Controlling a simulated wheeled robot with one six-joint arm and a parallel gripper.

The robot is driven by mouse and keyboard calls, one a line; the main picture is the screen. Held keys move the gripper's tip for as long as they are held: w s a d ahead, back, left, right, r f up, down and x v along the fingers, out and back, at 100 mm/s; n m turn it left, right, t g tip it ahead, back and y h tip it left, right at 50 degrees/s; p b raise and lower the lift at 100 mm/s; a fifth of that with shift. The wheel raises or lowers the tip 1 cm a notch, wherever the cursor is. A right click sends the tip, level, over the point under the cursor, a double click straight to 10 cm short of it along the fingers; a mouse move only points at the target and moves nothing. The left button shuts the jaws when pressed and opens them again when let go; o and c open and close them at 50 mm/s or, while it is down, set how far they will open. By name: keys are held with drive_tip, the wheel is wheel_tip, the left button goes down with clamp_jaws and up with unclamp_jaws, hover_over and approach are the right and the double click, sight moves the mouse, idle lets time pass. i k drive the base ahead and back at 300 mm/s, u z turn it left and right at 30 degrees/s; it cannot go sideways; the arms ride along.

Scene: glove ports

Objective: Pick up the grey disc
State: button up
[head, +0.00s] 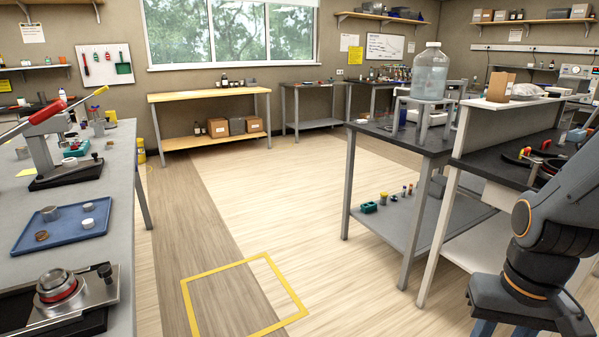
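A blue tray (68,238) lies on the grey bench at the left. On its back left part stands a short grey disc-like piece (50,213), which looks like the grey disc. Two small white discs (88,216) lie on the tray's right side, and a brown disc (41,236) lies near its left edge. My arm shows at the right edge, far from the tray, but my gripper is out of the frame.
A lever press (60,160) stands behind the tray, and a metal device with a red ring (60,285) stands in front of it. A yellow floor square (272,322) lies on open floor between the left bench and the dark table (400,138) at right.

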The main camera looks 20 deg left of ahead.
sight(87, 207)
drive_tip(key=u, duration=0.55)
drive_tip(key=i, duration=0.85)
drive_tip(key=u, duration=1.55)
drive_tip(key=i, duration=0.8)
drive_tip(key=u, duration=0.6)
